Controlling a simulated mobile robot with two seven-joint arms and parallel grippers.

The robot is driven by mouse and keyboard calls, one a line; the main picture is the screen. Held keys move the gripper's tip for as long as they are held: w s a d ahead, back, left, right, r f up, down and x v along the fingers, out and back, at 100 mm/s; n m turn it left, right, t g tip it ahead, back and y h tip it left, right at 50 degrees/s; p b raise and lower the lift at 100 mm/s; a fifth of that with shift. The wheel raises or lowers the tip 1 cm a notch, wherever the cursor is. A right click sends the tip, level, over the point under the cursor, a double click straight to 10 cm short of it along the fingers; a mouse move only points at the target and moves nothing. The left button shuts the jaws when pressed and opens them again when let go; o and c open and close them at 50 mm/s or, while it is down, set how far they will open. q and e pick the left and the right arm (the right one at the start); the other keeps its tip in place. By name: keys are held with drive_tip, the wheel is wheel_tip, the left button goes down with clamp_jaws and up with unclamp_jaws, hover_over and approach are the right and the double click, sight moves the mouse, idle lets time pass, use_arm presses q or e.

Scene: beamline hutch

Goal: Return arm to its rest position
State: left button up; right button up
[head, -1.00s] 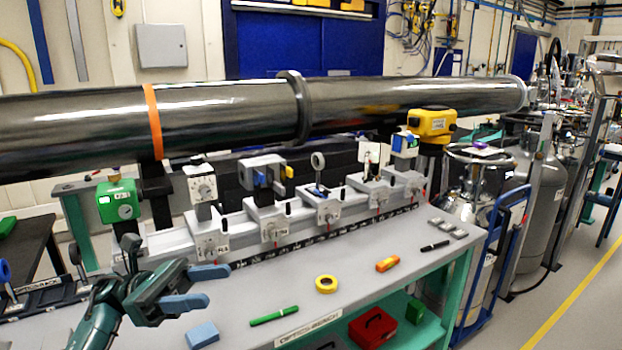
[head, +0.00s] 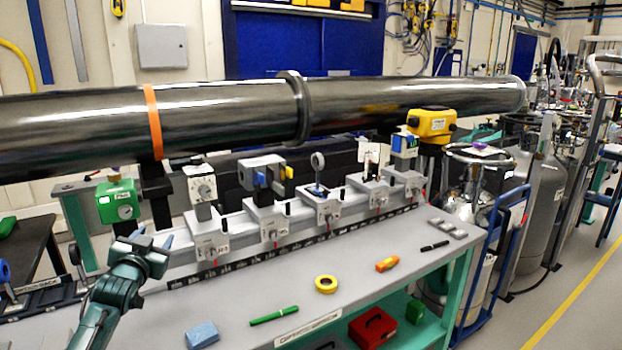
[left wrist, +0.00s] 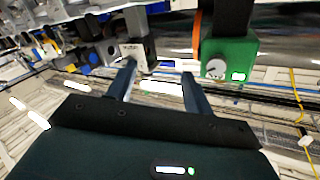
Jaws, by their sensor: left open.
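My left gripper (head: 152,238) is at the left end of the optics bench in the head view, in front of the rail and to the right of and below the green gauge box (head: 118,202). Its fingers point away from me. In the left wrist view its two fingers (left wrist: 157,82) are apart with nothing between them. The green gauge box also shows there (left wrist: 230,58), just beyond the right finger. My right gripper is not in view.
Rail-mounted optics (head: 275,228) stand behind. A large dark pipe (head: 230,118) runs above.

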use_arm(q)
drive_tip(key=s+d+f+m+g+h, duration=0.1)
drive_tip(key=s+d+f+g+h, duration=0.1)
drive_tip(key=s+d+f, duration=0.55)
drive_tip(key=s+d+f+g+h, duration=0.15)
drive_tip(key=s+d+f, duration=0.25)
drive_tip(key=s+f, duration=0.65)
drive_tip(key=s+d+f+g, duration=0.1)
drive_tip(key=s+d+f, duration=0.2)
drive_tip(key=s, duration=0.4)
drive_tip(key=s+d+f+g+h, duration=0.1)
drive_tip(key=s+d+f, duration=0.2)
drive_tip(key=s, duration=0.4)
drive_tip(key=s+d+f+n+g, duration=0.1)
drive_tip(key=s+d+f, duration=0.2)
drive_tip(key=s, duration=0.4)
drive_tip(key=shift+s+d+h, duration=0.35)
drive_tip(key=shift+d, duration=0.05)
drive_tip(key=shift+g, duration=0.25)
